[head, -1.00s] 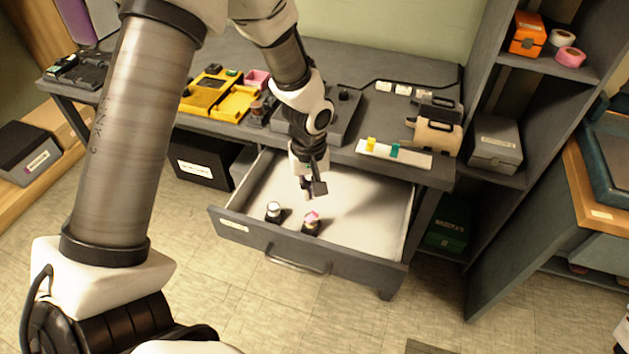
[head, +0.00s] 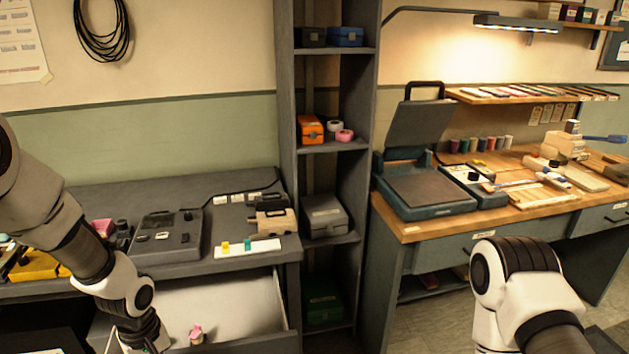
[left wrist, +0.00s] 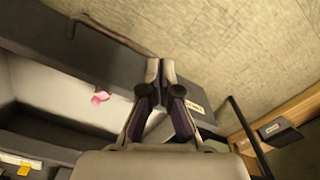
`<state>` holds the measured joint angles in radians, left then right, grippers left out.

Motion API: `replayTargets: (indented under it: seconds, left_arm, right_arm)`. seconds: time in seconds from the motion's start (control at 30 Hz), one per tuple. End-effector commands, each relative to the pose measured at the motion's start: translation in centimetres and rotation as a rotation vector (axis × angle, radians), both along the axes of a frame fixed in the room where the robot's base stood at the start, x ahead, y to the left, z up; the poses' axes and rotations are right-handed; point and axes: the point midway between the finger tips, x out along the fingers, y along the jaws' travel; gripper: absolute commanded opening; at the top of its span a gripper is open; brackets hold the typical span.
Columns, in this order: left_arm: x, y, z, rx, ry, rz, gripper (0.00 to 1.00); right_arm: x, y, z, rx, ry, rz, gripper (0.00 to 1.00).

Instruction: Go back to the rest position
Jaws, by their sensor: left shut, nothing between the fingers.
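My left gripper (left wrist: 158,72) shows in the left wrist view with its two fingers together and nothing between them. It hangs over the edge of the open drawer (head: 245,303), with the floor beyond. In the head view my left arm reaches down over the drawer's left part, and its fingertips are not clearly visible. A small pink-topped piece (head: 196,334) stands in the drawer, apart from the gripper; it also shows in the left wrist view (left wrist: 100,97). My right arm shows at the lower right of the head view, but its gripper is out of frame.
The drawer sits under a grey bench (head: 190,190) carrying a dark device (head: 166,238) and a white strip (head: 247,248) with yellow and teal pieces. A tall grey shelf (head: 287,120) stands right of it. Further right is a wooden-topped bench (head: 420,229) with a teal press (head: 425,195).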

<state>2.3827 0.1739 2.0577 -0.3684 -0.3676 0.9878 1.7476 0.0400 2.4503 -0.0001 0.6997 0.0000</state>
Motion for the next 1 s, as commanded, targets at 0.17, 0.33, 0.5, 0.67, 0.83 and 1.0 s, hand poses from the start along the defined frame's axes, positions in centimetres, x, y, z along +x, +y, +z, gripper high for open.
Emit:
replayTargets:
  seconds: [0.17,0.33,0.5,0.67,0.83,1.0]
  left_arm:
    - [-2.7,-0.2,-2.8,0.009,0.1,-0.01,0.0]
    - [-6.6,-0.6,-5.7,0.012,0.215,-0.014,0.0]
    - [-12.1,-1.7,-9.0,-0.006,0.326,-0.024,0.0]
    - [-18.7,-3.3,-12.1,-0.058,0.387,-0.098,0.0]
    - [-24.9,-4.7,-14.4,-0.112,0.31,-0.305,0.0]
    - [-22.5,-4.2,-14.6,-0.054,0.071,-0.562,0.0]
  right_arm:
    - [0.1,0.0,0.9,0.0,-0.004,0.0,0.4]
    - [0.1,0.0,1.4,0.0,-0.004,0.0,0.4]
    - [0.1,0.0,2.2,0.0,-0.003,0.0,0.4]
    - [0.1,0.0,3.2,0.0,-0.003,0.0,0.4]
    - [0.1,0.0,4.1,0.0,-0.003,0.0,0.4]
    - [0.1,0.0,3.9,0.0,-0.003,0.0,0.4]
